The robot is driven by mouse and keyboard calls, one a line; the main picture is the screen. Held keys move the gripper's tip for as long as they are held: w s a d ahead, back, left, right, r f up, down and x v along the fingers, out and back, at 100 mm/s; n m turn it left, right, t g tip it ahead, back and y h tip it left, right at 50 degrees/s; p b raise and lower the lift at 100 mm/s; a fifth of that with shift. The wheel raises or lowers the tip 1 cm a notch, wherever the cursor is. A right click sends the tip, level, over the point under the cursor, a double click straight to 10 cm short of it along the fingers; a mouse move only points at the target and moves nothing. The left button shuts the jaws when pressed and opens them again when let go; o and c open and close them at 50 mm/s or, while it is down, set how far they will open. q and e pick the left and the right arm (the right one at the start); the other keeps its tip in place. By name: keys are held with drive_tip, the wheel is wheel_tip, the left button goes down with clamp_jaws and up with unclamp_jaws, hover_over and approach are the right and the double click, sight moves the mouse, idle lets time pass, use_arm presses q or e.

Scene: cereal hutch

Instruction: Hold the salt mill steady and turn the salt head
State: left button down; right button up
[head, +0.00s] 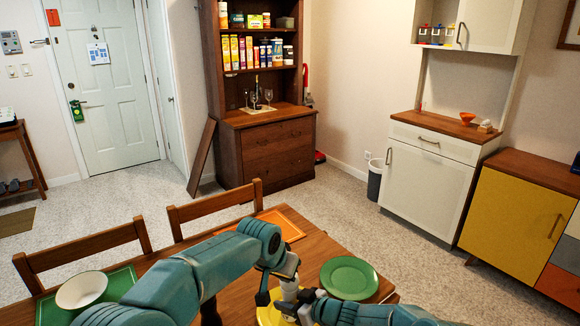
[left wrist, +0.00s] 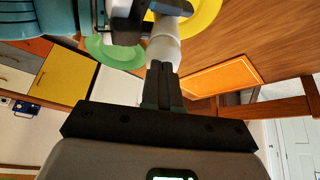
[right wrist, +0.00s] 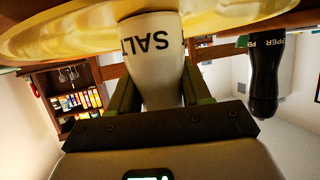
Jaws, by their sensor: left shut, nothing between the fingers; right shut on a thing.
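The white salt mill (head: 289,287) stands on a round yellow tray (head: 268,317) on the table. In the right wrist view the mill (right wrist: 152,62) shows its SALT lettering upside down, between the fingers of my right gripper (right wrist: 160,88), which is shut on its body. In the left wrist view my left gripper (left wrist: 163,72) is shut and empty, its fingertips close to the mill's upper end (left wrist: 163,50). I cannot tell if they touch it. A black pepper mill (right wrist: 264,75) stands beside the salt mill. In the head view my arms hide much of the mill.
A green plate (head: 349,277) lies right of the mill. An orange placemat (head: 290,222) lies behind it. A white bowl (head: 80,290) sits on a green placemat (head: 122,281) at the left. Wooden chairs (head: 215,207) line the far table edge.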

use_arm(q)
drive_tip(key=shift+f, duration=0.4)
use_arm(e)
drive_tip(key=shift+f, duration=0.25)
use_arm(q)
drive_tip(key=shift+w, duration=0.3)
use_arm(e)
drive_tip(key=shift+s, duration=0.1)
use_arm(q)
drive_tip(key=shift+w+a+f, duration=0.1)
drive_tip(key=shift+w+a, duration=0.05)
drive_tip(key=shift+a, duration=0.2)
drive_tip(key=shift+f, duration=0.1)
idle(0.5)
wheel_tip(320, 180, up, 6)
drive_tip(key=shift+s+a+r, duration=0.2)
drive_tip(key=shift+s+r, duration=0.05)
drive_tip(key=shift+s, duration=0.1)
idle(0.4)
